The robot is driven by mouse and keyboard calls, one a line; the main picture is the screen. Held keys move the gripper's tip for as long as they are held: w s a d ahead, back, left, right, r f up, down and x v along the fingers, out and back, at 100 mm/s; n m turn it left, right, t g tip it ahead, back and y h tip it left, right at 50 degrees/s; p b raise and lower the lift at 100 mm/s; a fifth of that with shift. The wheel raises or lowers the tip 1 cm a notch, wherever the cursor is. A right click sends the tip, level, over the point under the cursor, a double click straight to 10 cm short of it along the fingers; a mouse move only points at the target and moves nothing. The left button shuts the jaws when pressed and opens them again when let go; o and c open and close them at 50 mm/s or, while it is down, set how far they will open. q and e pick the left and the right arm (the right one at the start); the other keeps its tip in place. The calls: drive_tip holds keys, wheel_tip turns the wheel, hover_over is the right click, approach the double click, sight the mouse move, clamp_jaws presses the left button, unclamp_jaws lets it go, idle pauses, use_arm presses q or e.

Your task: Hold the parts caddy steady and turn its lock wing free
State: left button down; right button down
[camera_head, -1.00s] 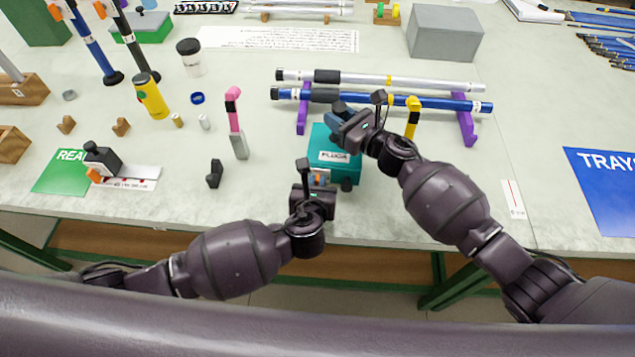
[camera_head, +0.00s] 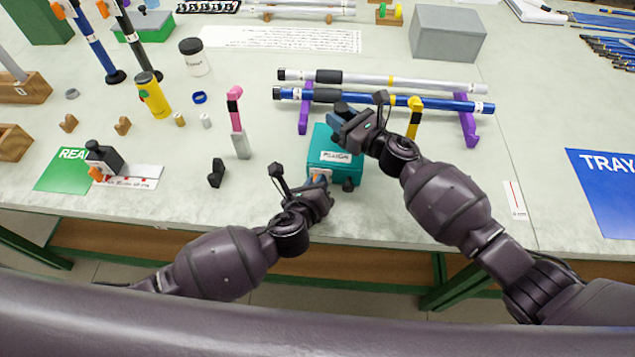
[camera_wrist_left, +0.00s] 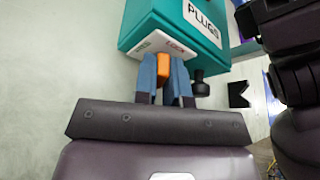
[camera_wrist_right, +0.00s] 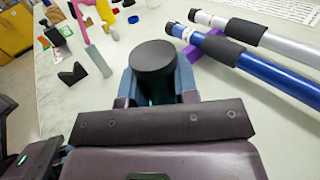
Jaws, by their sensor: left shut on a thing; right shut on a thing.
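The parts caddy is a teal box (camera_head: 330,142) with a white PLUGS label, near the table's front edge; it also shows in the left wrist view (camera_wrist_left: 150,25). My left gripper (camera_head: 322,181) is at its front face, shut on the orange lock wing (camera_wrist_left: 163,68). The wing sits below a small plate reading LOCK. My right gripper (camera_head: 340,112) is at the top of the caddy, shut on a round black knob (camera_wrist_right: 154,66) that shows in the right wrist view. The far side of the caddy is hidden by my right gripper.
A blue rod (camera_head: 440,103) and a silver rod (camera_head: 430,84) lie on purple stands just behind the caddy. A pink-topped post (camera_head: 237,120) and a small black block (camera_head: 216,173) stand to its left. A blue tray mat (camera_head: 605,185) is at the right.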

idle(0.3)
use_arm(q)
drive_tip(key=c, duration=1.2)
unclamp_jaws()
drive_tip(key=shift+s, duration=0.1)
drive_tip(key=v, duration=1.2)
drive_tip(key=shift+r, duration=0.1)
